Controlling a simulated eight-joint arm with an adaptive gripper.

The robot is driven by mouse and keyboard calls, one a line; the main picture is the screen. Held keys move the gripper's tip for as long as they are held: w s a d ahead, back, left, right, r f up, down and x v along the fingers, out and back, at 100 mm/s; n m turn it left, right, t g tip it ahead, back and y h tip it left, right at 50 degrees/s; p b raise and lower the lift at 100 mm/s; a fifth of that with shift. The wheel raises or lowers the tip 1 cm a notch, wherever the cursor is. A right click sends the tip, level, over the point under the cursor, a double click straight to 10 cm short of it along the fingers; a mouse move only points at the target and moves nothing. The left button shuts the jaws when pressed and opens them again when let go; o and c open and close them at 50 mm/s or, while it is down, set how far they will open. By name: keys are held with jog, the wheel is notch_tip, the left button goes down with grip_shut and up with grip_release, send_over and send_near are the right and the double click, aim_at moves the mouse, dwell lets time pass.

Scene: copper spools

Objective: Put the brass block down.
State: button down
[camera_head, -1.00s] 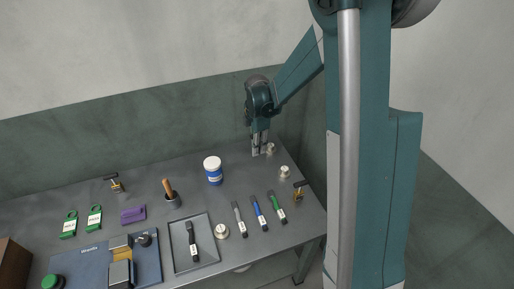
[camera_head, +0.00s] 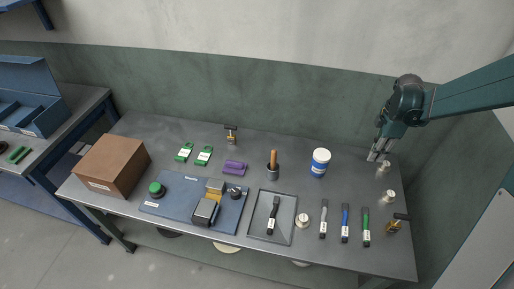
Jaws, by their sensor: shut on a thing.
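My gripper (camera_head: 378,156) is at the far right back of the grey table (camera_head: 330,255), low over its surface with its fingers pointing down. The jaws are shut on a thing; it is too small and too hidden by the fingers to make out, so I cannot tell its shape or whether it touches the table. A small pale metal cylinder (camera_head: 384,168) stands just to the right of the fingertips. No brass block shows clearly apart from the gripper.
Another metal cylinder (camera_head: 389,196) and a brass piece with a black handle (camera_head: 393,227) stand nearer the front. A blue-white jar (camera_head: 320,163) is left of the gripper. Bare table lies between jar and cylinders.

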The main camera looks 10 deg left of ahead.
jog(key=shift+w+a+r, duration=0.1)
jog(key=shift+a+r, duration=0.05)
jog(key=shift+r, duration=0.3)
jog(key=shift+w+a+r, duration=0.1)
jog(key=shift+a+r, duration=0.05)
jog(key=shift+r, duration=0.25)
jog(key=w+a, duration=0.4)
jog(key=a, duration=0.9)
jog(key=w+a, duration=0.4)
jog(key=a, duration=0.9)
jog(key=a+m+p, duration=0.1)
jog(key=a+p, duration=0.1)
jog(key=a, duration=2.2)
jog(key=shift+s+d+f, duration=0.15)
jog(key=shift+f, duration=1.15)
jog(key=shift+s+d+f, duration=0.1)
jog(key=shift+f, duration=1.15)
jog(key=shift+f+b, duration=0.1)
jog(key=shift+b, duration=0.2)
jog(key=shift+f+b, duration=0.45)
jog(key=shift+f, duration=2.6)
